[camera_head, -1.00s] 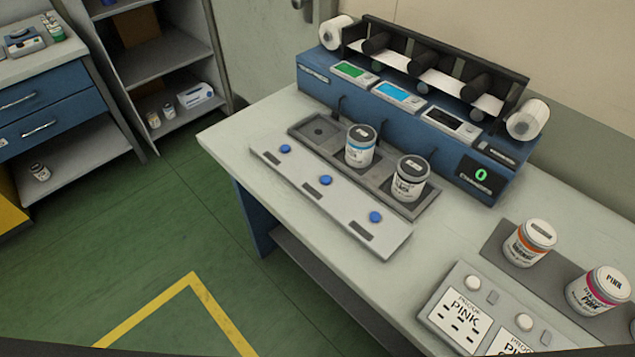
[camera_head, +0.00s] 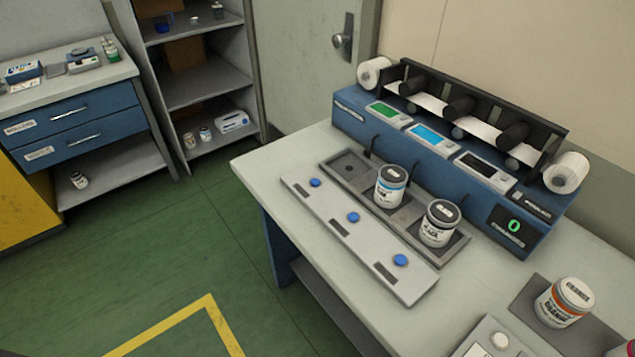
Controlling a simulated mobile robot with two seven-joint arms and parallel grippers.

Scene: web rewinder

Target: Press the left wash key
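The key panel (camera_head: 375,259) is a light grey strip along the table's front edge with three blue round keys. The left wash key (camera_head: 315,183) is at its far left end, the middle key (camera_head: 353,217) is at its centre, and the right key (camera_head: 400,260) is near its right end. Each key has a dark label beside it. All three keys are uncovered, with nothing touching them. Neither of my grippers shows in the head view.
Behind the panel, a grey tray (camera_head: 349,168) holds a blue-banded jar (camera_head: 391,186) and a dark-lidded jar (camera_head: 439,223); its left place is empty. The blue rewinder (camera_head: 350,121) stands behind. An orange-banded jar (camera_head: 564,302) is at right. Green floor is clear at left.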

